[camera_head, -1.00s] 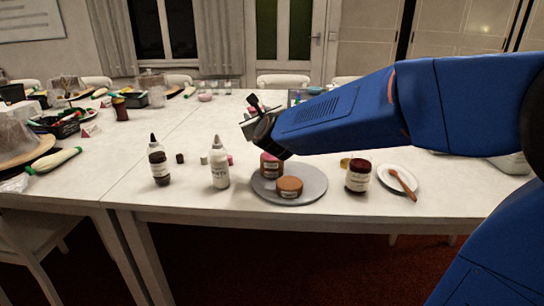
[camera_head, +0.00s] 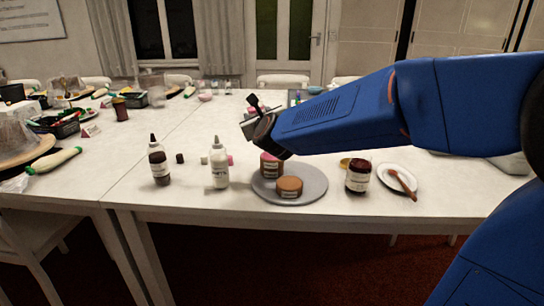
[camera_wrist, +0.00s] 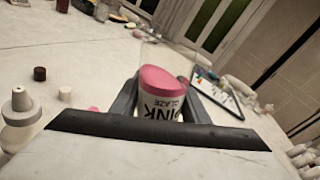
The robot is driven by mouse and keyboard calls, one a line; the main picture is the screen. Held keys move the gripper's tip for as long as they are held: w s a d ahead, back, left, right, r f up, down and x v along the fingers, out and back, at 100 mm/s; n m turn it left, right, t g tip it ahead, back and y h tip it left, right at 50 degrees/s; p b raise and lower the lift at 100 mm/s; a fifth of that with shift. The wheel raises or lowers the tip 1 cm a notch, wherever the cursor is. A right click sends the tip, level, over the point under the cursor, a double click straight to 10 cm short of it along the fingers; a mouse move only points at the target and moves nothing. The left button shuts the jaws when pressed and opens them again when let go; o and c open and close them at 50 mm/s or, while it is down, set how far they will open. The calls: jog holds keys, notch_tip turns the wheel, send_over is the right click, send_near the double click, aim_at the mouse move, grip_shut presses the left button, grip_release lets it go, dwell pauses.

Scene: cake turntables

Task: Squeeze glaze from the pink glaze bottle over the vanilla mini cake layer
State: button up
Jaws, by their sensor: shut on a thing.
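The pink glaze bottle (camera_wrist: 163,92) is held between the fingers of my gripper (camera_wrist: 165,104) in the wrist view. Its pink end points up in that picture, and part of its label shows. Its lower part and nozzle are hidden behind my gripper. In the head view my gripper (camera_head: 256,118) is above the back left of a grey turntable (camera_head: 312,190). On the turntable stand a low brown-sided cake layer (camera_head: 289,187) at the front and a taller brown cake with a pinkish top (camera_head: 270,167) behind it. I cannot tell which one is vanilla.
A dark glaze bottle (camera_head: 160,167) and a white bottle (camera_head: 219,168) stand left of the turntable, with small loose caps (camera_head: 180,158) near them. A dark red jar (camera_head: 358,177) and a white plate with a wooden spoon (camera_head: 388,174) are on the right. The table's front edge is close.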

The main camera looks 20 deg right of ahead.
notch_tip(320, 180, up, 7)
dwell(0.5)
jog(key=shift+s+n, duration=0.1)
jog(key=shift+n, duration=0.2)
